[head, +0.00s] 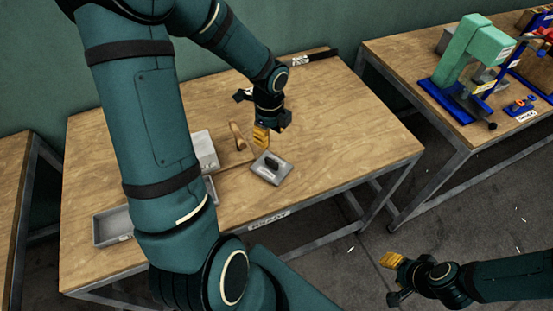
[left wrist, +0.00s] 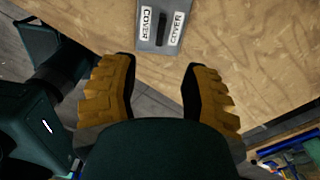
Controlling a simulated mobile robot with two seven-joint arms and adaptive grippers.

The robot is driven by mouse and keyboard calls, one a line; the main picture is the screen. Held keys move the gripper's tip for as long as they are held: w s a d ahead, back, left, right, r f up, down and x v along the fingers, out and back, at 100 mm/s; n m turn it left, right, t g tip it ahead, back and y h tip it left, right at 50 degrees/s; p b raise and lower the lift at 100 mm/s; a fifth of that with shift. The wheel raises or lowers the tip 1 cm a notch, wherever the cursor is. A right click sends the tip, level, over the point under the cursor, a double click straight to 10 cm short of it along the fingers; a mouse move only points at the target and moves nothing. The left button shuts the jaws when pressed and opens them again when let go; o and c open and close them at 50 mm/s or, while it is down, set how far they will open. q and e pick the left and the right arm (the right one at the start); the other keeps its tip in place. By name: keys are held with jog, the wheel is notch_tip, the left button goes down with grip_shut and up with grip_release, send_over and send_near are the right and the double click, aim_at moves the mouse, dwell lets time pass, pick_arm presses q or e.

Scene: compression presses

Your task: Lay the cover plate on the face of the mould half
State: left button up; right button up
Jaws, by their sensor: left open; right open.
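The cover plate (head: 284,175) is a grey slab with a dark upright handle, lying on the wooden table. It also shows at the top of the left wrist view (left wrist: 150,43), with two COVER labels beside the handle. My left gripper (head: 261,138) is open and empty, just behind and above the plate. In the left wrist view its yellow fingers (left wrist: 160,72) are spread, with the handle beyond the gap between them. My right gripper (head: 393,268) is open and empty, off the table's front right. A light grey block (head: 204,147), partly behind my left arm, may be the mould half; I cannot tell.
A wooden piece (head: 237,138) stands beside the grey block. A grey tray (head: 112,227) sits at the table's left, partly covered by my arm. A second table (head: 410,50) at the right carries a green press (head: 467,50). The first table's right part is clear.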

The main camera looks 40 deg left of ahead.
aim_at(272, 161)
pick_arm(q)
notch_tip(272, 161, down, 8)
jog(key=shift+d+f+b, duration=0.1)
jog(key=shift+f+b, duration=0.05)
jog(key=shift+b, duration=0.75)
notch_tip(272, 161, down, 5)
jog(key=shift+w+b, duration=0.1)
jog(key=shift+b, duration=0.5)
grip_shut()
